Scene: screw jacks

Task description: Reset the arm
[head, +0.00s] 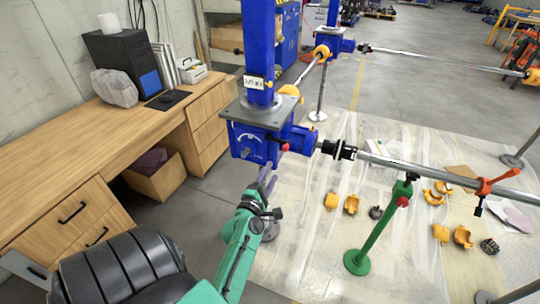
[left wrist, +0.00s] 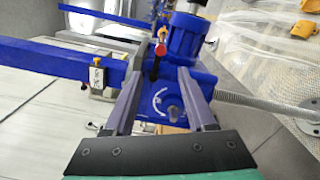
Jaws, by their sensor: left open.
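My left arm (head: 238,235) comes in from the bottom left of the head view, green with a dark wrist. My left gripper (head: 266,179) is open, with its grey-purple fingers just below the near blue screw jack (head: 250,144). In the left wrist view the two fingers of the gripper (left wrist: 158,75) are spread, with nothing between them but the jack's blue housing (left wrist: 165,100) behind. A red-knobbed lever (left wrist: 159,50) on the jack shows beyond the fingertips. I cannot tell whether the fingers touch the jack. My right gripper is not in view.
Several orange parts (head: 440,232) lie on plastic sheeting (head: 310,250).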

